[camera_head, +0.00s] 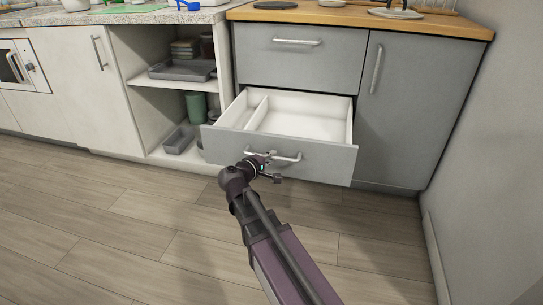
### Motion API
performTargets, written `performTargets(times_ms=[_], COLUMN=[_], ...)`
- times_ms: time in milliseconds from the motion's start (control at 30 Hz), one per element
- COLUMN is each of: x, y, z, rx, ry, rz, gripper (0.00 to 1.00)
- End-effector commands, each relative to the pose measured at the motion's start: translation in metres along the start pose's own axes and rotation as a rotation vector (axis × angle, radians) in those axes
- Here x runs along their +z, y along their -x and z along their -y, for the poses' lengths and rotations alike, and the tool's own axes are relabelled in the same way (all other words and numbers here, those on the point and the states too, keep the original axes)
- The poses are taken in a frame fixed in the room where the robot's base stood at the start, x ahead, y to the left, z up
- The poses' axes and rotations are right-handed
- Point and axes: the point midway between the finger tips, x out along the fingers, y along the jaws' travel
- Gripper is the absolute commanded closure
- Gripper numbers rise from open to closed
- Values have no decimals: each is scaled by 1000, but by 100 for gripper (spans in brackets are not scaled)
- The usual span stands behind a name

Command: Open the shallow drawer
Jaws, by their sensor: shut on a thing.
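The shallow drawer (325,163) is a grey-fronted drawer with a white inside, below another grey drawer in the cabinet. It stands pulled out, with its inside showing a divider on the left and an empty wider space on the right. Its bar handle (289,157) runs across the upper middle of the front. My gripper (268,166) is at the left part of this handle and is shut on it. The fingertips are small and partly hidden by the gripper body.
The upper grey drawer (297,62) is shut. A grey cupboard door (406,105) is shut at the right, near a wall (490,170). Open shelves (150,85) with trays and a green container (196,108) stand at the left. The wooden floor (110,240) in front is clear.

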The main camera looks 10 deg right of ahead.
Motion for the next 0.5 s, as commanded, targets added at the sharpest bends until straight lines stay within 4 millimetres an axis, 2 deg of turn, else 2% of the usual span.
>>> performTargets(times_ms=[33, 233, 267, 333, 367, 500], x=[-6, -2, -2, -1, 0, 3], y=[0, -5, -6, -7, -8, -9], z=[-1, -1, -2, -2, -2, -2], rx=[1, 1, 1, 1, 0, 0], ry=[0, -1, -2, -2, -2, -3], rz=[-13, -6, -6, -2, -1, 4], gripper=[100, 100, 73, 52, 46, 46])
